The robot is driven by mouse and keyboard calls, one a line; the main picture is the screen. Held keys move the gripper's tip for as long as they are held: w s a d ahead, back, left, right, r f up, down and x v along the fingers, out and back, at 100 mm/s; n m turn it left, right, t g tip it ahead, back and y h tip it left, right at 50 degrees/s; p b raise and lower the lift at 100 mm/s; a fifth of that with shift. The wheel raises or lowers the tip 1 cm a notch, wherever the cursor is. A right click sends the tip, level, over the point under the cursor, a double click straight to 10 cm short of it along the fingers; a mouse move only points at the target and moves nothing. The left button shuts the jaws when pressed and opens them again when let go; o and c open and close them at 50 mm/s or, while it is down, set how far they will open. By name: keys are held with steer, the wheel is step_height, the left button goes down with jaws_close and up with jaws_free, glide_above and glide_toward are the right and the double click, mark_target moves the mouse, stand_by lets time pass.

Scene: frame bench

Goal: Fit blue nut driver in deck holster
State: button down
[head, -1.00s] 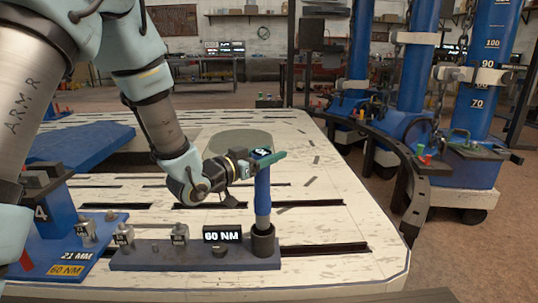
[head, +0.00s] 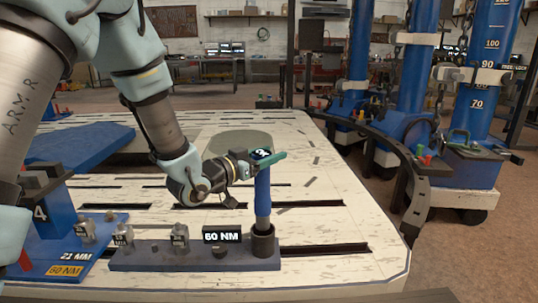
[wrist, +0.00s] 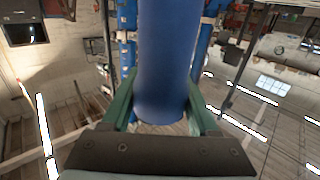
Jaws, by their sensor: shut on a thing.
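The blue nut driver (head: 262,196) stands upright in the head view. In the wrist view the blue driver (wrist: 167,60) fills the middle between the green fingers of my gripper (wrist: 162,105). How deep the driver's tip sits inside the holster is hidden by the holster wall.
A blue plate (head: 60,240) with a 21 MM label stands at left. The pale slotted deck (head: 330,220) is clear to the right. Blue columns (head: 488,90) stand beyond it.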

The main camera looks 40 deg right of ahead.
steer(key=shift+f+b, duration=3.6)
steer(key=shift+f, duration=0.75)
steer(key=shift+c, duration=1.9)
jaws_free()
steer(key=shift+o, duration=1.6)
steer(key=shift+f, duration=0.15)
steer(key=p, duration=0.1)
glide_toward(269, 185)
steer(key=shift+w+d+f, duration=0.25)
steer(key=shift+w+f, duration=0.05)
steer(key=shift+w, duration=0.25)
steer(key=shift+w+d+f, duration=0.3)
steer(key=shift+w+f, duration=0.05)
steer(key=shift+w, duration=0.2)
